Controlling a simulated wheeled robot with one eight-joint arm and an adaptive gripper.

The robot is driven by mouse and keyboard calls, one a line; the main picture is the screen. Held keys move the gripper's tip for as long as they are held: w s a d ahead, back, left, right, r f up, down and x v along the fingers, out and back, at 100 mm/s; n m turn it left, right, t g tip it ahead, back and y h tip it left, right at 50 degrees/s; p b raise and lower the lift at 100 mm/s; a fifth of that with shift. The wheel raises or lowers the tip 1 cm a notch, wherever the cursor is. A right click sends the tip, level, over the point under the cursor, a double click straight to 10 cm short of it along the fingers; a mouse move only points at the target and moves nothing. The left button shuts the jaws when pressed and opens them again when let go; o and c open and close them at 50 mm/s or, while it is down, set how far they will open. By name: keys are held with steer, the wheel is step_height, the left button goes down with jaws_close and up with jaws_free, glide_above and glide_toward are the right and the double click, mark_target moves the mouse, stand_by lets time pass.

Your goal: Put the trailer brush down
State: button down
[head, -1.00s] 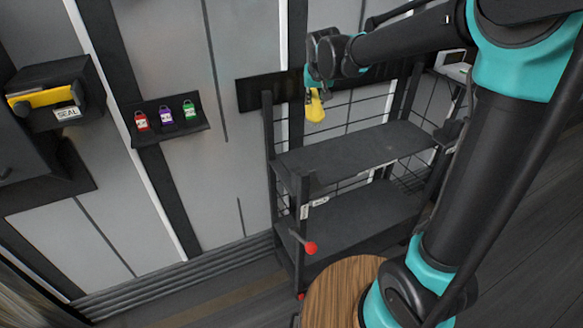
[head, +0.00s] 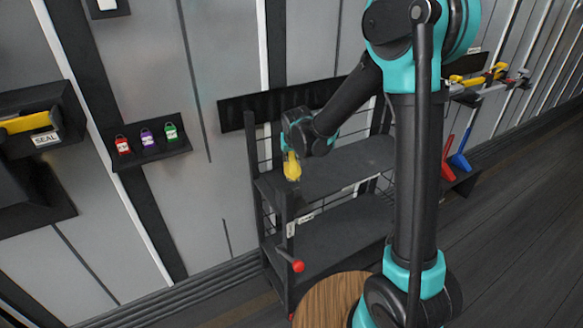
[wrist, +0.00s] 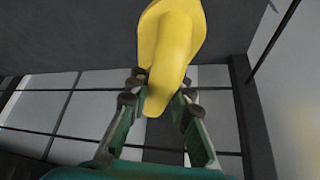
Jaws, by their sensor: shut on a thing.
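The trailer brush (head: 291,167) shows as a yellow piece at the end of my arm in the head view. It is over the left front end of the rack's upper shelf (head: 350,165); I cannot tell whether it touches the shelf. In the wrist view the yellow brush part (wrist: 172,45) fills the upper middle and sits between the fingers of my gripper (wrist: 155,103). My gripper (head: 290,150) is shut on it. The brush's far end runs out of the wrist view, and its bristles cannot be made out.
The rack has a lower shelf (head: 345,235) that looks bare and a red-knobbed lever (head: 297,266) at its front left. Red, purple and green padlocks (head: 147,138) sit on a wall ledge. A round wooden top (head: 330,300) stands in front. Red and blue tools (head: 459,160) stand at right.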

steer(key=shift+f, duration=1.95)
steer(key=c, duration=1.4)
jaws_free()
steer(key=shift+f, duration=0.1)
steer(key=shift+o, duration=0.2)
steer(key=v, duration=1.2)
steer(key=s+d+f+m, duration=0.1)
steer(key=s+d, duration=0.3)
steer(key=d, duration=0.3)
steer(key=s+d+f, duration=0.1)
steer(key=s+d, duration=0.3)
steer(key=d, duration=0.3)
steer(key=s+d+f, duration=0.3)
steer(key=s+d, duration=0.2)
steer(key=s, duration=0.1)
steer(key=s+d+f+m+g+h, duration=0.1)
steer(key=s+d+f, duration=0.2)
steer(key=s+d, duration=0.2)
steer(key=s, duration=0.2)
steer(key=shift+s+d+g, duration=0.3)
steer(key=shift+s+d, duration=0.05)
steer(key=shift+d, duration=0.05)
